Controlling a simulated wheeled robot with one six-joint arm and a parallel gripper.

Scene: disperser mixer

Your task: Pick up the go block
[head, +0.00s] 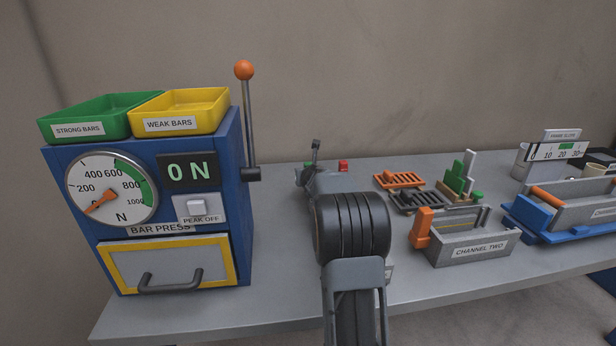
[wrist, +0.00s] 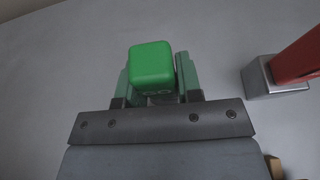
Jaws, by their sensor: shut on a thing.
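A green block (wrist: 151,66), which I take to be the go block, sits between the two greenish fingers of my gripper (wrist: 154,76) in the wrist view. My gripper is shut on it. I cannot tell from the wrist view how high the block is above the surface.
A red bar on a metal base (wrist: 274,78) is right of my gripper. The blue bar press (head: 172,205) with its upright lever (head: 248,125) stands left of my arm. The orange rack (head: 400,179) and the channel two box (head: 470,247) stand right. Bare table lies between press and arm.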

